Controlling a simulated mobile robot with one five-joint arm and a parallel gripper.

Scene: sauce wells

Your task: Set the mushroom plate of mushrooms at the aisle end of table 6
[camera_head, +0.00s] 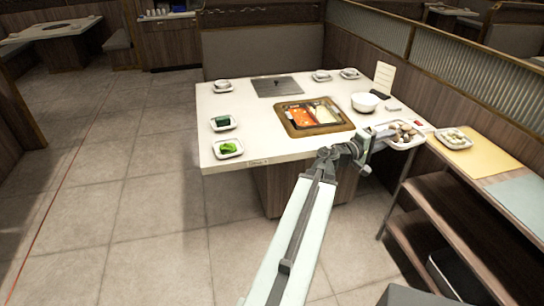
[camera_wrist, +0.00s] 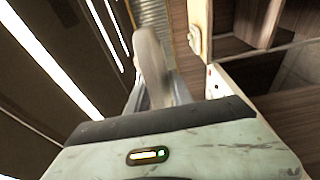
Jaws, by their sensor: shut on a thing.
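A white plate of brown and pale mushrooms (camera_head: 403,140) is at the near right corner of the pale table (camera_head: 285,148) in the head view. My gripper (camera_head: 372,143) is shut at the plate's left side and seems to hold it by the rim. I cannot tell whether the plate touches the tabletop or hangs above it. The wrist view shows a blurred grey finger (camera_wrist: 152,60) of my gripper; the plate is not clearly seen there. A small label on the table's front edge is too small to read.
Small plates of greens (camera_head: 228,148) and dark food (camera_head: 223,123) stand at the table's left side. Another plate (camera_head: 453,148) rests on a yellow mat on the right shelf.

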